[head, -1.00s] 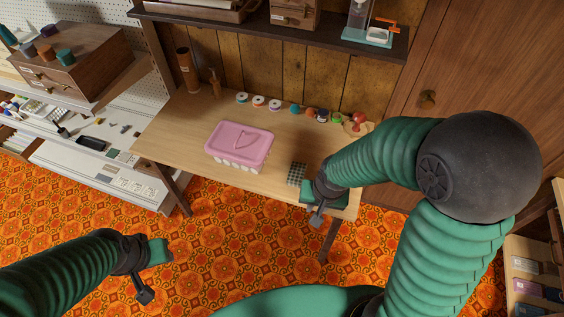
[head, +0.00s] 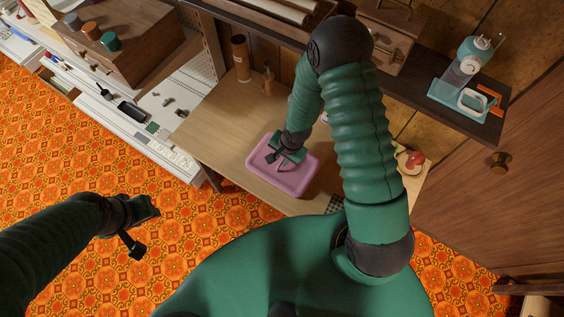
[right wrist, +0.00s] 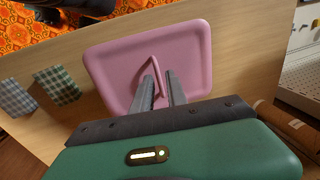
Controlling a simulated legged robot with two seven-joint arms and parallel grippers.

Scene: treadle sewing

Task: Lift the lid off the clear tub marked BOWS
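The pink lid (head: 290,184) lies on the table at the middle of the head view; it also shows in the right wrist view (right wrist: 195,40). A raised pink handle (right wrist: 151,72) is at its centre. The tub body under the lid is hidden, and I see no BOWS marking. My right gripper (head: 279,157) is over the lid. In the right wrist view its fingers (right wrist: 159,80) are apart, close by the handle; whether they touch it I cannot tell. My left gripper (head: 146,229) is open and empty above the floor at lower left.
The wooden table (head: 215,130) has clear room left of the lid. Checked cloth pieces (right wrist: 57,86) lie beside the lid. A brown bottle (head: 268,80) and a tall brown cylinder (head: 240,58) stand at the back. A dark shelf (head: 440,98) overhangs the table's back.

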